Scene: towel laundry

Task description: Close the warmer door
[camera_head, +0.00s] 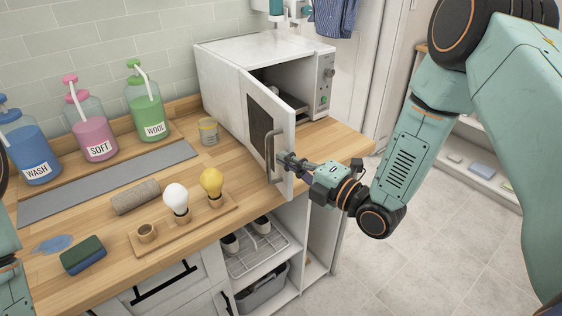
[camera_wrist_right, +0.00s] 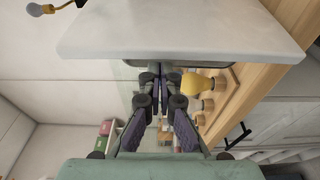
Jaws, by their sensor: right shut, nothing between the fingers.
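The white warmer (camera_head: 223,82) stands at the back right of the counter. Its door (camera_head: 257,95) is open, hinged at the left and swung out towards me, with the dark interior visible to its right. A grey handle (camera_head: 270,158) is near the door's free edge. My right gripper (camera_head: 285,160) is shut and empty, with its fingertips at that free edge; I cannot tell if they touch it. In the right wrist view, the shut fingers (camera_wrist_right: 157,75) point at the pale door slab (camera_wrist_right: 190,30). My left gripper is out of view; only part of my left arm shows.
Blue, pink and green pump bottles (camera_head: 150,112) line the back. A small jar (camera_head: 208,131), rolled towel (camera_head: 135,196), bulb holder (camera_head: 195,222) and sponge (camera_head: 83,255) lie on the counter (camera_head: 110,285).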

